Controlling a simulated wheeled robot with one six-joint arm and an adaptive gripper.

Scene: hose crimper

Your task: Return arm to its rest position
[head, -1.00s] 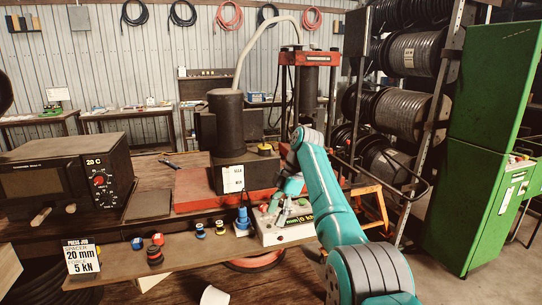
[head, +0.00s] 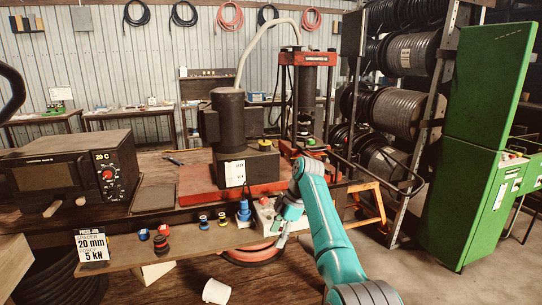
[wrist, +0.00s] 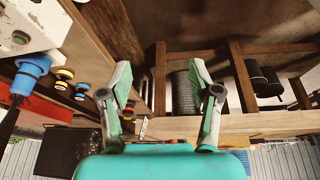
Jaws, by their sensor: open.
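My arm (head: 327,225) reaches up from the bottom right in the head view, bends at a joint near the bench front, and points its end downward. My gripper (wrist: 163,82) is open and empty in the wrist view, its two fingers spread apart. In the head view my gripper (head: 283,238) hangs by the white control box (head: 266,212) at the bench's front edge, partly hidden by my own arm. No object lies between the fingers.
A red press (head: 305,100) and dark motor (head: 229,122) stand on the bench. An oven (head: 70,173), a press-job card (head: 92,250) and several small coloured spacers (head: 161,244) are left. A green cabinet (head: 480,170) and hose rack (head: 407,110) stand right. A white bucket (head: 216,291) is below.

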